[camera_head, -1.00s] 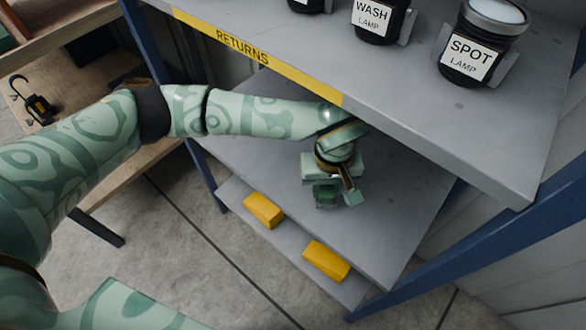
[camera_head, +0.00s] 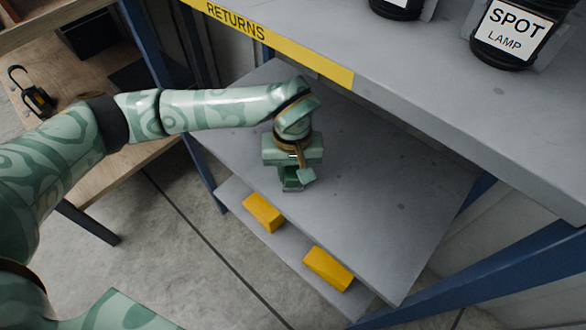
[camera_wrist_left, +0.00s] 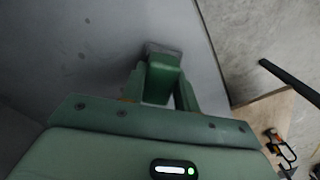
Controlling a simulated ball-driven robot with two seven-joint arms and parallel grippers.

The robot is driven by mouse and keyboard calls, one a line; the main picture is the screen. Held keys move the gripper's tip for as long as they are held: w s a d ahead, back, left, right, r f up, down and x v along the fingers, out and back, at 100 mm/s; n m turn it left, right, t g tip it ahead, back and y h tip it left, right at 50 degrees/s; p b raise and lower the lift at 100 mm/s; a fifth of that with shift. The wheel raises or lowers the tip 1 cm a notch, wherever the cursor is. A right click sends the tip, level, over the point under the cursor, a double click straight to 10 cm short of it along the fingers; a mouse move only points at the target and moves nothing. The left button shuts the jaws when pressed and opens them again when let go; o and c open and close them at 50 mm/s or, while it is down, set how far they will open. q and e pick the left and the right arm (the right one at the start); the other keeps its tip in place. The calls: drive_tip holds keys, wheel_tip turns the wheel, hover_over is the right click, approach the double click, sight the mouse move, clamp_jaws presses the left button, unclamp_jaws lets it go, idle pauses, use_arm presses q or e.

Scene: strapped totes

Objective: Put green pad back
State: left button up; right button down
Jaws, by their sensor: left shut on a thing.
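The green pad (camera_wrist_left: 163,78) is a small dark green block between the two fingers of my left gripper (camera_wrist_left: 161,90) in the left wrist view. My left gripper (camera_head: 298,178) is shut on it and points down over the front left part of the grey middle shelf (camera_head: 385,200). In the head view the pad (camera_head: 291,184) shows only as a small dark green piece below the gripper's body. I cannot tell whether it touches the shelf. My right gripper is not in view.
The upper shelf (camera_head: 440,95) with a yellow RETURNS strip (camera_head: 236,30) overhangs the middle one and carries dark labelled jars (camera_head: 510,35). Two yellow blocks (camera_head: 263,212) (camera_head: 329,268) sit on the lower ledge. Blue posts (camera_head: 440,295) flank the rack. The middle shelf's right side is clear.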

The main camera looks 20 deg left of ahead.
sight(292, 170)
use_arm(q)
drive_tip(key=o, duration=0.9)
drive_tip(key=shift+f, duration=0.1)
drive_tip(key=shift+o, duration=0.2)
drive_tip(key=shift+r, duration=0.35)
wheel_tip(292, 170, up, 6)
drive_tip(key=p, duration=0.3)
drive_tip(key=shift+r, duration=0.1)
drive_tip(key=shift+r+p, duration=0.4)
drive_tip(key=shift+r, duration=0.1)
drive_tip(key=shift+f, duration=0.1)
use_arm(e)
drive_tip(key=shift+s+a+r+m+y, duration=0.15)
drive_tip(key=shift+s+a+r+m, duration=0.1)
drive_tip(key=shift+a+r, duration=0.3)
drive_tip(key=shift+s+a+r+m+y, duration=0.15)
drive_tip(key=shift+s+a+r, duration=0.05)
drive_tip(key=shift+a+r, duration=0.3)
